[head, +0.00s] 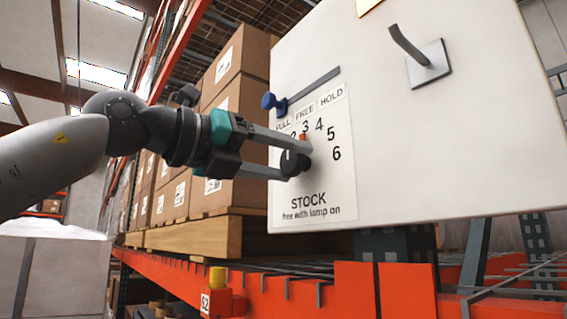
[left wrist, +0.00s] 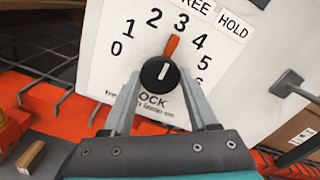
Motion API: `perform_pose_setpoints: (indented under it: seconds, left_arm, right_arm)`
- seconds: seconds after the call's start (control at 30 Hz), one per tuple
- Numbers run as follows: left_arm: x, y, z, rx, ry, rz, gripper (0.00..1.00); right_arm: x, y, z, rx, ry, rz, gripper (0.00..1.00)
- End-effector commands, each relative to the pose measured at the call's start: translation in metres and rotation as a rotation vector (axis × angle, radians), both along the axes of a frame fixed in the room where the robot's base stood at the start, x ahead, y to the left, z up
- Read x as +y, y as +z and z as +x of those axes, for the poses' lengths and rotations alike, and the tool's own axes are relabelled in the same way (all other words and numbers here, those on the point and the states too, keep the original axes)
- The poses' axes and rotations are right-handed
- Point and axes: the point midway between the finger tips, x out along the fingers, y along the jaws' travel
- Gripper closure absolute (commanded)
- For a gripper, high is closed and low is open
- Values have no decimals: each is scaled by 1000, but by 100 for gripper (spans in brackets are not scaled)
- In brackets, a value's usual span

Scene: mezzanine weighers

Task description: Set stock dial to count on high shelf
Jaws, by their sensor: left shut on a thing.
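The stock dial is a round black knob (head: 293,161) with an orange pointer on the white panel (head: 400,150). In the left wrist view the dial (left wrist: 160,72) has a white line on its face, and its orange pointer (left wrist: 171,46) points at the 3. The printed numbers run from 0 to 6 around it, with STOCK below. My left gripper (head: 290,160) is shut on the knob, one finger on each side; the fingers (left wrist: 160,85) partly hide the STOCK label. My right gripper is not in view.
A blue-knobbed slider (head: 270,101) sits near FULL, at the left of the FULL, FREE, HOLD scale. A bent grey handle (head: 412,48) sticks out at upper right. Stacked cartons (head: 238,110) stand on a pallet behind my arm. A yellow cap (head: 217,277) tops the S2 post by the orange beam (head: 290,296).

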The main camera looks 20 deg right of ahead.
Motion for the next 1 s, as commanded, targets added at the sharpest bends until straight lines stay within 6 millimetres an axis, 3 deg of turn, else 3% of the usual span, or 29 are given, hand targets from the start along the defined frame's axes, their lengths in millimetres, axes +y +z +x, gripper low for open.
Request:
perform_pose_setpoints:
  seconds: [0.3,0.33,0.53,0.83,1.0]
  left_arm:
    - [0,1,0,0,1,-1,96]
    - [0,1,0,0,1,-1,37]
    - [0,1,0,-1,1,0,15]
    - [2,0,0,-1,1,0,12]
    - [18,-1,-5,-2,3,-3,12]
  right_arm:
    - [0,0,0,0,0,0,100]
    - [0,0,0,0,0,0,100]
    - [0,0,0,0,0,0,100]
    - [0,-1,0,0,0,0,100]
    - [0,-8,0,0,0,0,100]
